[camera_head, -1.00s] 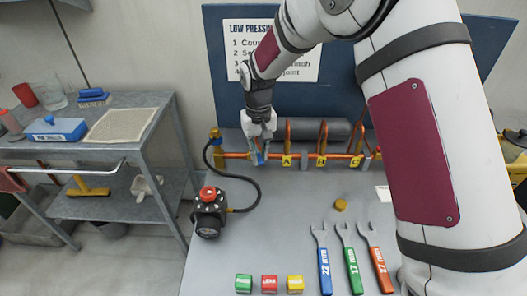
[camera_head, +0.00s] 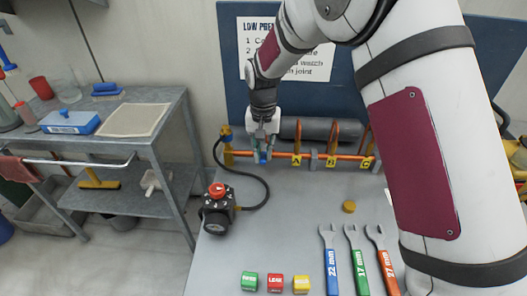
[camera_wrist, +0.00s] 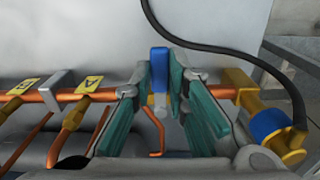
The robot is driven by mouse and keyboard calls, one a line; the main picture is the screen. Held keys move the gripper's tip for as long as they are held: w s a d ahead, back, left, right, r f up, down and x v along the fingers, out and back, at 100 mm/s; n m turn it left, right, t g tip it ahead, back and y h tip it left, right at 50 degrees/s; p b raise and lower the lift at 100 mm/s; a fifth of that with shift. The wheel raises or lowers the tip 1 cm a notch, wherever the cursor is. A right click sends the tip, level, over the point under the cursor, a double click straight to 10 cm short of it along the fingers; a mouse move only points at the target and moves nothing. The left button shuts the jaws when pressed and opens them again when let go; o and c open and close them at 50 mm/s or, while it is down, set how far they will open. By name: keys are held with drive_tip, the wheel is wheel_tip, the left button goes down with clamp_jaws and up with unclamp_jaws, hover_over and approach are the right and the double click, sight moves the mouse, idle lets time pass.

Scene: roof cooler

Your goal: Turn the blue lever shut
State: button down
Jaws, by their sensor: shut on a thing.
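The blue lever (camera_wrist: 159,68) stands on the copper pipe (camera_wrist: 222,92) in the wrist view, between the teal finger pads of my gripper (camera_wrist: 172,85). In the head view the blue lever (camera_head: 263,161) shows just below the fingertips of my gripper (camera_head: 263,150), at the left part of the pipe. My gripper is shut on the lever, and the pads hide part of its sides. The lever's base is partly hidden by the fingers.
A black gauge box with a red knob (camera_head: 218,192) stands left on the bench, its hose running to the pipe's left end. Copper joints with yellow tags (camera_head: 297,160) lie right of my gripper. Wrenches (camera_head: 358,258) and coloured blocks (camera_head: 275,283) lie in front.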

sight(263, 157)
drive_tip(key=shift+a, duration=0.1)
drive_tip(key=c, duration=1.6)
unclamp_jaws()
drive_tip(key=shift+o, duration=0.2)
wheel_tip(263, 157, up, 12)
